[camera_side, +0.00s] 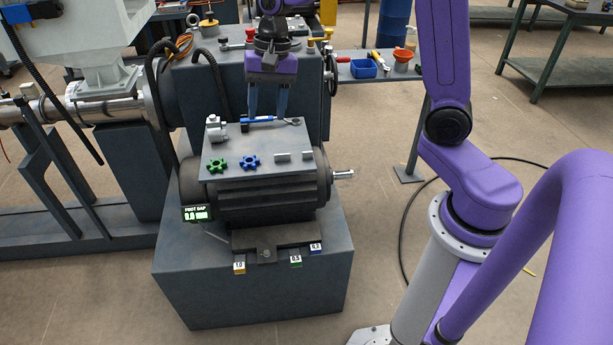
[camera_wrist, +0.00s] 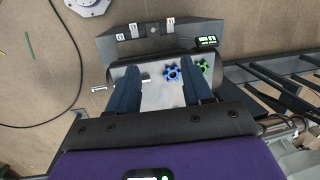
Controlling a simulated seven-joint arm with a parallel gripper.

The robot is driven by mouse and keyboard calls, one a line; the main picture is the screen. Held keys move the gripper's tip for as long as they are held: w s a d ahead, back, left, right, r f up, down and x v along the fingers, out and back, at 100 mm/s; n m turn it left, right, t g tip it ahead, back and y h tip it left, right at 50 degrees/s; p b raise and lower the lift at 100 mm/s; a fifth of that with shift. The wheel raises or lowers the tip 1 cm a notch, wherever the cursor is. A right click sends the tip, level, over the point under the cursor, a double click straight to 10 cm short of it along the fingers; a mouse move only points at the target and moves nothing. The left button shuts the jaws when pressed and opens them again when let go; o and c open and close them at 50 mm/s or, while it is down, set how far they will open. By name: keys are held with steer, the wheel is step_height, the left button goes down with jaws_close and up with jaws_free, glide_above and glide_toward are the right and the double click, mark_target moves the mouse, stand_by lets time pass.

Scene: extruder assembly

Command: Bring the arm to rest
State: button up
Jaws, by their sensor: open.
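My gripper (camera_side: 267,103) hangs pointing down over the back edge of the grey plate on top of the motor block. Its two blue-grey fingers are apart, and no object shows between them in the side view. In the wrist view my gripper (camera_wrist: 160,90) has its fingers spread on both sides of the plate (camera_wrist: 160,97). A blue-handled tool (camera_side: 262,120) lies on the plate close by the fingertips; I cannot tell whether they touch it.
On the plate (camera_side: 225,146) are a green star knob (camera_side: 217,166), a blue star knob (camera_side: 249,162), small grey blocks and a metal fitting (camera_side: 216,130). A tall grey housing (camera_side: 310,95) stands behind. A side shelf holds a blue bin (camera_side: 363,69).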

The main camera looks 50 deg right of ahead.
steer(key=s+f+n+h, duration=0.1)
steer(key=s+n+h, duration=0.1)
steer(key=s+n, duration=1.8)
steer(key=s, duration=0.7)
steer(key=shift+d+f+n, duration=0.3)
steer(key=shift+d, duration=0.05)
